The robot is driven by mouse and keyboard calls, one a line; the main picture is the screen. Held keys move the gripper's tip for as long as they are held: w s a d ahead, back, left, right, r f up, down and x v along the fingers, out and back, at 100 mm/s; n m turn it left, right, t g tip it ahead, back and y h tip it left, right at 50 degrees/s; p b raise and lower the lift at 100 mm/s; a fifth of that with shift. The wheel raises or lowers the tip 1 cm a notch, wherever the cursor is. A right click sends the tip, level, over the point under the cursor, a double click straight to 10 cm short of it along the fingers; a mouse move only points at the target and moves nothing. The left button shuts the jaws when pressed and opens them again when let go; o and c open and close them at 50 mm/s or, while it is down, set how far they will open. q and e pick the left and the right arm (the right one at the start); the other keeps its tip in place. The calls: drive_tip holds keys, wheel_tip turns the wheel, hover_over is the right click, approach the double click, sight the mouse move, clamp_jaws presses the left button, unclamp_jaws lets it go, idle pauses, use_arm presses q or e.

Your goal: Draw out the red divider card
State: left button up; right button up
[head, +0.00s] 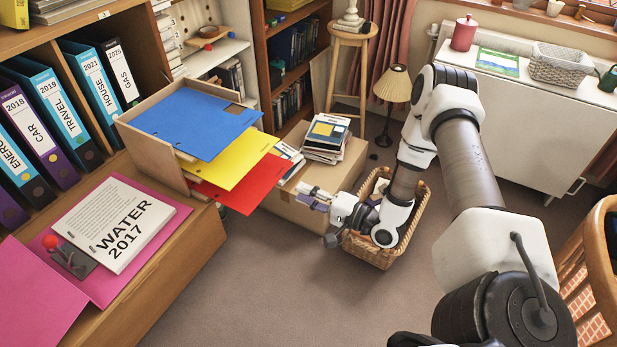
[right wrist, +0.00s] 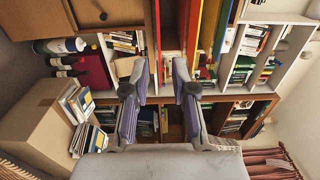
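The red divider card (head: 248,187) sticks out to the right from an open-fronted wooden box (head: 150,155) on the cabinet, in the head view. It is the lowest of three cards, under the yellow card (head: 243,157) and the blue card (head: 195,122). My right gripper (head: 316,198) is to the right of the red card, apart from it. In the right wrist view its two fingers (right wrist: 162,92) are spread with nothing between them. My left gripper is not in view.
A cardboard box (head: 330,178) bearing books (head: 327,135) stands beyond my right gripper. A wicker basket (head: 372,250) is below it. A WATER 2017 binder (head: 116,220) lies on the cabinet top (head: 165,255). Open floor (head: 290,290) lies in front.

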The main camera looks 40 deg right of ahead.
sight(256, 184)
drive_tip(key=b+x, duration=0.4)
drive_tip(key=x, duration=0.4)
drive_tip(key=shift+f, duration=0.1)
clamp_jaws()
drive_tip(key=shift+r, duration=0.25)
drive_tip(key=shift+d, duration=0.1)
